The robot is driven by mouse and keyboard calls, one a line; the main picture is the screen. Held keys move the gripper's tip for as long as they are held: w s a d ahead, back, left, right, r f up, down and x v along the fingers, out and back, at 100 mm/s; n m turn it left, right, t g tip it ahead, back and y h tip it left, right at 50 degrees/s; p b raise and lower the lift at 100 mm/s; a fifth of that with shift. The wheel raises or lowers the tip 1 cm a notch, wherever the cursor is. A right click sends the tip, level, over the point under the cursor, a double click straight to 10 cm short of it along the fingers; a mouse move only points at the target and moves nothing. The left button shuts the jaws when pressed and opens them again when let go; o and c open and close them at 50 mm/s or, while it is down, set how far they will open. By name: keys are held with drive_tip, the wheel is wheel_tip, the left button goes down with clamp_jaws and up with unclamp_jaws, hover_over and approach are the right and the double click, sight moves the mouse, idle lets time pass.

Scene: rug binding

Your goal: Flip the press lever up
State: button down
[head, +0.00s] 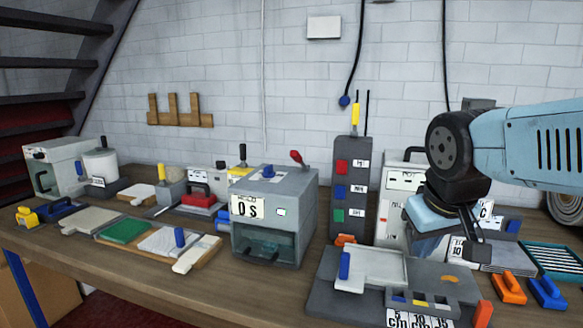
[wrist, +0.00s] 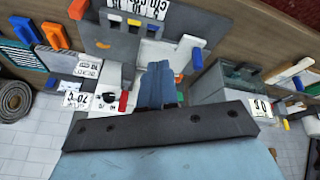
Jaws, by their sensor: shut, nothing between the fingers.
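I cannot tell for certain which part is the press lever. A lever with a red handle (head: 297,158) rises from the top of the grey box (head: 272,205) marked "0 S", tilted up to the left. Another yellow handle (head: 355,118) stands upright atop the tall dark panel (head: 346,225). My gripper (head: 427,248) hangs at the right, in front of the white unit (head: 398,185), apart from these levers. In the wrist view its blue fingers (wrist: 159,72) are together with nothing between them.
A grey fixture (head: 325,292) with a blue peg and a "5 10 15 cm" scale lies at the front, below my gripper. Orange and blue blocks (head: 509,288) and a green ribbed tray (head: 553,259) lie at the right. Sample boards (head: 122,230) fill the left bench.

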drive_tip(key=w+a+f+n+t+h, duration=0.1)
drive_tip(key=w+f+n+h, duration=0.1)
drive_tip(key=w+n+h, duration=1.1)
drive_tip(key=w+a+n+t+y, duration=0.3)
drive_tip(key=a+n+t, duration=0.3)
drive_tip(key=a, duration=0.6)
drive_tip(key=w+a+n+t+y, duration=0.3)
drive_tip(key=w+a+n+t, duration=0.3)
drive_tip(key=a+n, duration=0.5)
drive_tip(key=shift+a+f+n+t+y, duration=0.3)
drive_tip(key=shift+a+f+t+y, duration=0.1)
drive_tip(key=shift+t, duration=0.4)
drive_tip(key=shift+w, duration=0.1)
